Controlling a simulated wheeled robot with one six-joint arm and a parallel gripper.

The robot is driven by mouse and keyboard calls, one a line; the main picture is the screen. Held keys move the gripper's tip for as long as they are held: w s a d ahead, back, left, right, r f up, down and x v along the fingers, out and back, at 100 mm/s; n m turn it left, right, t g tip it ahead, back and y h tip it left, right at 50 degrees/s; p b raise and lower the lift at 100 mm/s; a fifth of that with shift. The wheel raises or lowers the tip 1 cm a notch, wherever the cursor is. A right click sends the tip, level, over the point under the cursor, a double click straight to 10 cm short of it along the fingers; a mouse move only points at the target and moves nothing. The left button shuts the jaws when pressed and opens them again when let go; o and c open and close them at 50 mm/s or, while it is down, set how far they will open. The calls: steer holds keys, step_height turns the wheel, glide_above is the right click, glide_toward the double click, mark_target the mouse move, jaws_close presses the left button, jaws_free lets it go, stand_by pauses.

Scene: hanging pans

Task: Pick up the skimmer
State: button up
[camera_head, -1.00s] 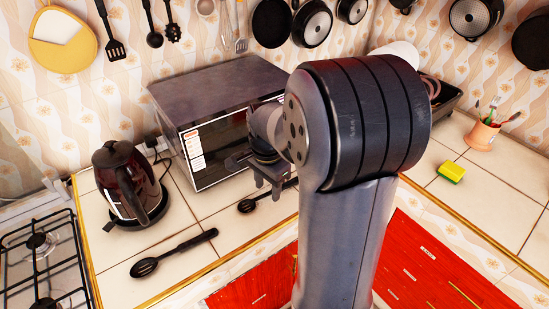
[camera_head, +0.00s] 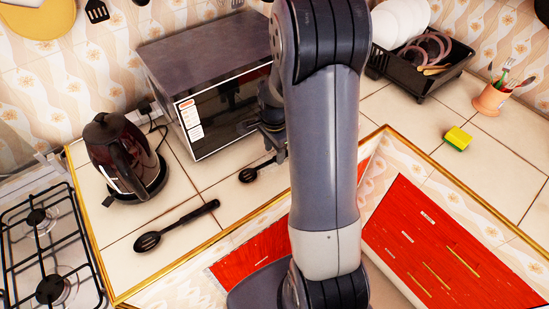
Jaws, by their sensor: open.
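Two black long-handled utensils lie on the tiled counter (camera_head: 226,201). The nearer one (camera_head: 148,241) has a slotted-looking oval head, with its handle pointing up and right. The other (camera_head: 249,174) lies in front of the microwave, its handle running right towards my gripper. I cannot tell for certain which is the skimmer. My gripper (camera_head: 280,152) is open beside the microwave's right front, over or near the far utensil's handle end. My arm partly hides the gripper and that handle end; I cannot tell whether they touch.
A microwave (camera_head: 205,66) stands close behind the gripper. A dark kettle (camera_head: 122,160) and a gas stove (camera_head: 45,250) are at left. A dish rack (camera_head: 425,75), yellow sponge (camera_head: 457,139) and utensil cup (camera_head: 490,100) are at right. Counter around the nearer utensil is clear.

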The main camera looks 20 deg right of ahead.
mark_target(275, 160)
steer(key=shift+f, duration=1.25)
steer(key=shift+c, duration=0.3)
jaws_close()
